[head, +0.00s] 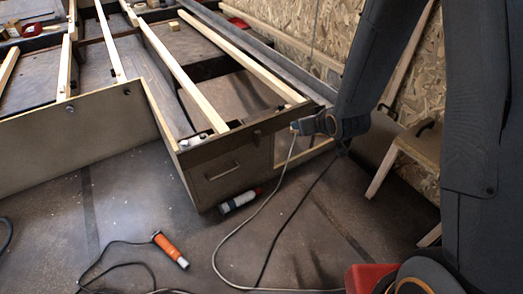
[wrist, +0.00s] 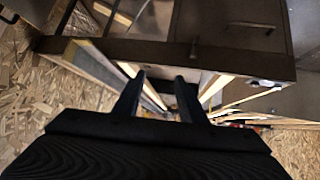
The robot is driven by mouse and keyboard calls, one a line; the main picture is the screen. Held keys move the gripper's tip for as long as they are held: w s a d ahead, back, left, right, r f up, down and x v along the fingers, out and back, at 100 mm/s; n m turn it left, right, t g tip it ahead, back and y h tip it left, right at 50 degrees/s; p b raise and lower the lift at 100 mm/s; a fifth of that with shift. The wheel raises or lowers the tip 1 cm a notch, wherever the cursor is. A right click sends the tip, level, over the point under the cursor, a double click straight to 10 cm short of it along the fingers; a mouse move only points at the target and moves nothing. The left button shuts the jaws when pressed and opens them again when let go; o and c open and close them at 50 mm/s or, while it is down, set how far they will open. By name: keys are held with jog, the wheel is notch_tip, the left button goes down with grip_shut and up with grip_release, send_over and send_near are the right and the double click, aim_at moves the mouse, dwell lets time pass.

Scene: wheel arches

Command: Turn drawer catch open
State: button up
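The drawer front (head: 230,172) is a dark panel with a pale bar handle (head: 222,172), set under the front rail of a wooden frame. It looks closed. A small dark catch (head: 257,134) sits on the rail above the drawer; in the wrist view, which is turned over, the catch (wrist: 194,47) is just beyond and to the right of my fingertips. My gripper (head: 296,128) is at the right end of the rail, apart from the catch. In the wrist view my gripper (wrist: 160,78) has its two fingers spread with nothing held between them.
Pale wooden slats (head: 185,78) run back across the frame. A chipboard wall (head: 315,35) and a wooden stool (head: 415,145) stand to the right. An orange tube (head: 170,249), a white tube (head: 239,201) and loose cables lie on the floor. The floor at front is mostly open.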

jog(key=w+a+f+n+t+y+b, duration=0.1)
jog(key=w+a+f+y+b, duration=0.1)
jog(key=w+a+f+b, duration=0.3)
jog(key=a+f+t+y+b, duration=0.1)
jog(key=f+t+b, duration=0.15)
jog(key=f, duration=0.35)
jog(key=n+t+y+b, duration=0.15)
jog(key=y+b, duration=0.25)
jog(key=b, duration=0.6)
send_near(259, 138)
jog(key=shift+b+x, duration=1.4)
jog(key=shift+x, duration=2.75)
grip_shut()
